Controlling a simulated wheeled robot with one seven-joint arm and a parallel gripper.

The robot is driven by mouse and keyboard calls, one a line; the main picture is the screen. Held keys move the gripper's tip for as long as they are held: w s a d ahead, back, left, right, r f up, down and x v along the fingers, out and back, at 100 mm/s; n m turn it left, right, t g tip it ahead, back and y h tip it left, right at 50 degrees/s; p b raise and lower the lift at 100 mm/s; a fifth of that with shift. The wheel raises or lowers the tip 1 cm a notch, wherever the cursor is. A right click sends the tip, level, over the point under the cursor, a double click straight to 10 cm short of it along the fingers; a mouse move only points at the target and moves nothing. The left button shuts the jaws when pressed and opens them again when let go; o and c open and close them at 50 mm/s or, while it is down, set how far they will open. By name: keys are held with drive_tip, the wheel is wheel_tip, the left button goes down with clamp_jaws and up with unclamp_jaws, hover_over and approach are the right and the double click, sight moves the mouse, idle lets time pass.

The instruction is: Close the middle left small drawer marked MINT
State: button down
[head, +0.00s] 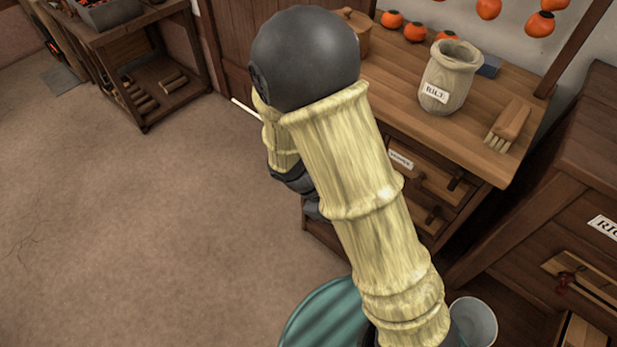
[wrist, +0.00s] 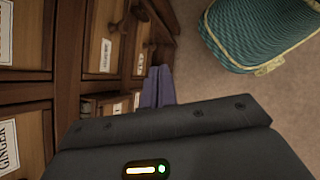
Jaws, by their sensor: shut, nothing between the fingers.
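My gripper (wrist: 158,72) shows in the wrist view with its two grey-purple fingers close together, shut and empty. It is beside the front of a wooden drawer cabinet (wrist: 68,60), whose labelled small drawers fill the left of that view. One small drawer (wrist: 119,107) close to the fingers has a gap beside it and seems to stand out a little. Its label is too small to read, so I cannot tell whether it is the MINT drawer. In the head view my arm covers much of the cabinet front, and no MINT label is readable.
A teal ribbed thing (wrist: 262,32) is on the floor. A GINGER label (wrist: 8,145) shows on another drawer. A dark cabinet (head: 560,220) stands at right. Open floor (head: 130,220) lies left.

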drive_tip(key=d+r+m+t+y, duration=0.3)
drive_tip(key=d+r+m+y, duration=0.3)
drive_tip(key=r+m, duration=0.3)
drive_tip(key=m+y, duration=0.1)
drive_tip(key=m, duration=0.2)
drive_tip(key=shift+s+r+t+y, duration=0.25)
drive_tip(key=shift+s+t+y, duration=0.05)
drive_tip(key=shift+s, duration=0.1)
